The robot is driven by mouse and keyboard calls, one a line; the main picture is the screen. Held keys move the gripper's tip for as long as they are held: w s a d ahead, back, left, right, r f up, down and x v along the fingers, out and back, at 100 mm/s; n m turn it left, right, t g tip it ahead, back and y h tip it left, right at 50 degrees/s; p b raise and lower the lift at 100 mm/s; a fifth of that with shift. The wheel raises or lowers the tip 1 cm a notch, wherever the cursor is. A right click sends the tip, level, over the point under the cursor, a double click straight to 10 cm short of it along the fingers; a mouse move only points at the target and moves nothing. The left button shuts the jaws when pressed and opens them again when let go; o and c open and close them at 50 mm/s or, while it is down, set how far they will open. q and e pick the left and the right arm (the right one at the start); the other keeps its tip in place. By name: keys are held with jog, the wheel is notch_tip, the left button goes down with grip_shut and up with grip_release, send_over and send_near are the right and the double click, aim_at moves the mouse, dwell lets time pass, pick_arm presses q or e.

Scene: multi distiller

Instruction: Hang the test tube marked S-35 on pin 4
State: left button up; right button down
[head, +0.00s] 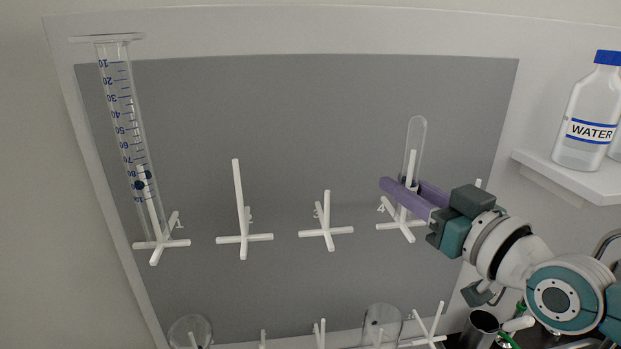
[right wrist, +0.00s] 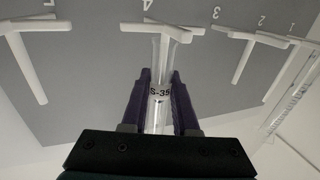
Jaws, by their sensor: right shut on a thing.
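The test tube marked S-35 (head: 418,133) is clear and stands upside down, its rounded end up, in the head view. My right gripper (head: 403,185) is shut on it at pin 4 (head: 399,227). The white upright of pin 4 shows within the tube's outline, so the tube appears to be around it. In the right wrist view the S-35 label (right wrist: 160,91) lies between the purple fingers (right wrist: 160,100). The tube overlaps pin 4 (right wrist: 137,30) there. Whether it rests on the pin's base is unclear. My left gripper is out of view.
A graduated cylinder (head: 122,105) hangs inverted on pin 1 at the left. Pin 2 (head: 242,238) and pin 3 (head: 326,231) are bare. Lower pins hold glassware (head: 189,330). A water bottle (head: 590,105) stands on a shelf (head: 570,178) at the right.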

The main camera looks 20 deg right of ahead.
jog(key=shift+f, duration=0.15)
jog(key=c, duration=0.6)
grip_release()
jog(key=s+b, duration=0.1)
jog(key=s, duration=0.9)
jog(key=shift+d, duration=0.4)
